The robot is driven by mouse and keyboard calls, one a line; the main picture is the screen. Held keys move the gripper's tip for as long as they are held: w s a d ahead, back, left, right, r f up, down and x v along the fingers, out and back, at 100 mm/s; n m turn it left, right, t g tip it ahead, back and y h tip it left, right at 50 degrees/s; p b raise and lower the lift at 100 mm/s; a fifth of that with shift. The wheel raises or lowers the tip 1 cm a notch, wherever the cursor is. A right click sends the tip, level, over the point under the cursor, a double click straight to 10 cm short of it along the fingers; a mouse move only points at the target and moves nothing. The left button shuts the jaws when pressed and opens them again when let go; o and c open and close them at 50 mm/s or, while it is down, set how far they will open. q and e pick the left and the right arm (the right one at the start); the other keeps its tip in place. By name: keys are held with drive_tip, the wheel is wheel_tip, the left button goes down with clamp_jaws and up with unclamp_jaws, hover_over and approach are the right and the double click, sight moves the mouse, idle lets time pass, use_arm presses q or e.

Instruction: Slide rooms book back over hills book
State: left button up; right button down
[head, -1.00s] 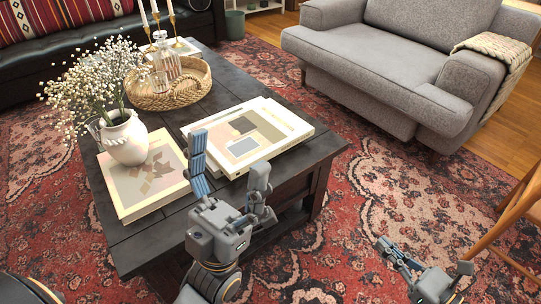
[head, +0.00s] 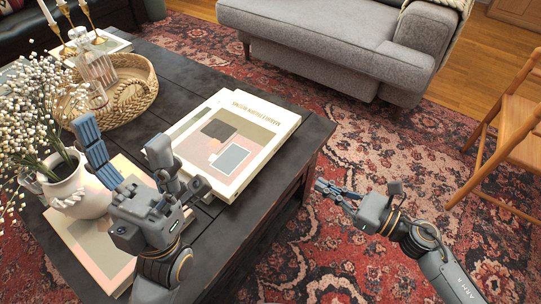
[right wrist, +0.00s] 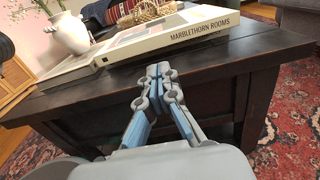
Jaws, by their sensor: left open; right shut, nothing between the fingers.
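The rooms book (head: 232,143) is a pale hardcover with grey and black squares on its cover, lying flat on top of a stack on the dark table. Its spine, reading MARBLETHORN ROOMS, faces my right wrist camera (right wrist: 205,38). Its layers are hard to separate in the head view, and no hills title is legible. My left gripper (head: 127,150) is open, above the table, left of the stack and in front of the vase. My right gripper (head: 336,190) is shut and empty, off the table's right side. In the right wrist view its fingertips (right wrist: 159,76) are below the spine, near the table edge.
A white vase of dried flowers (head: 82,190) stands on another pale book (head: 85,235) at left. A woven tray (head: 135,92) with a glass decanter is farther back. A wooden chair (head: 515,140) stands right. The rug between table and chair is clear.

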approach(255, 146)
drive_tip(key=shift+w+a+f, duration=0.2)
drive_tip(key=shift+w+a, duration=0.15)
drive_tip(key=shift+a, duration=0.25)
drive_tip(key=shift+w+a+f, duration=0.25)
drive_tip(key=shift+w+a, duration=0.1)
drive_tip(key=shift+a, duration=0.25)
drive_tip(key=x, duration=0.7)
drive_tip(key=shift+w+a+b, duration=0.15)
drive_tip(key=shift+b, duration=0.25)
